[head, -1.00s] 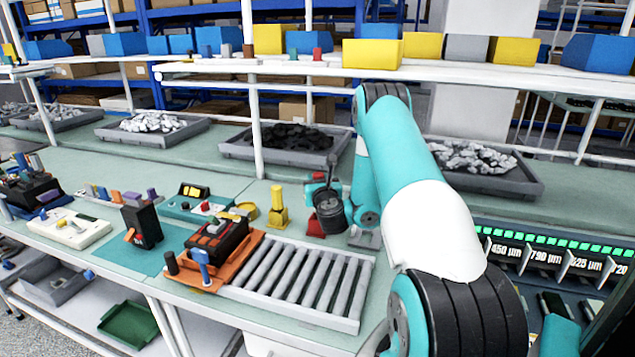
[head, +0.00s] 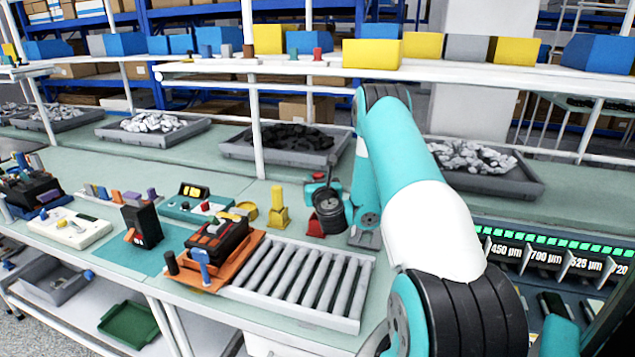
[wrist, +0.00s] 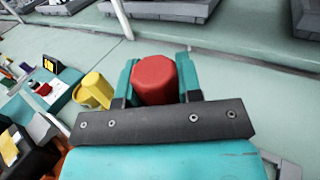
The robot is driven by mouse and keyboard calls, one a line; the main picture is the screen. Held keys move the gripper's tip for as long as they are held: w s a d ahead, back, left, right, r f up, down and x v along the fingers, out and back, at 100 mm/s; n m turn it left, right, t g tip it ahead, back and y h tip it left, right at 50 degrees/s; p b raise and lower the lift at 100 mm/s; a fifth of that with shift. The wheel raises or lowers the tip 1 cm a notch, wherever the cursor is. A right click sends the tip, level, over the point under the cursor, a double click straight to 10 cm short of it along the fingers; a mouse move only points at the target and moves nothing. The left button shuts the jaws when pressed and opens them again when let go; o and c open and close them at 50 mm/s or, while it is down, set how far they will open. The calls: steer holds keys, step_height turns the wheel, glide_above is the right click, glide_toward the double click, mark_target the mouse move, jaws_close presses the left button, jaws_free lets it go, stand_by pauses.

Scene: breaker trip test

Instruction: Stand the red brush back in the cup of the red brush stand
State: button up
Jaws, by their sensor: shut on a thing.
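My gripper (wrist: 157,85) is shut on the red brush (wrist: 155,78), whose many-sided red end shows between the two teal fingers in the wrist view. In the head view my gripper (head: 318,188) is small and partly covered by my black wrist joint. Red parts show beside it there, but I cannot make out the brush's full shape or tilt. A red piece that looks like the red brush stand (head: 315,227) sits on the bench just left of my wrist, partly hidden by it. Its cup cannot be made out.
A yellow brush stand (head: 278,216) stands left of my gripper, beside a round yellow dish (head: 246,210). A roller conveyor (head: 300,280) and an orange fixture with a black breaker (head: 217,240) lie in front. A white post (head: 256,130) and trays stand behind.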

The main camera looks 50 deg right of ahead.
steer(key=shift+f+b, duration=3.1)
steer(key=o, duration=1.1)
steer(key=shift+s, duration=0.1)
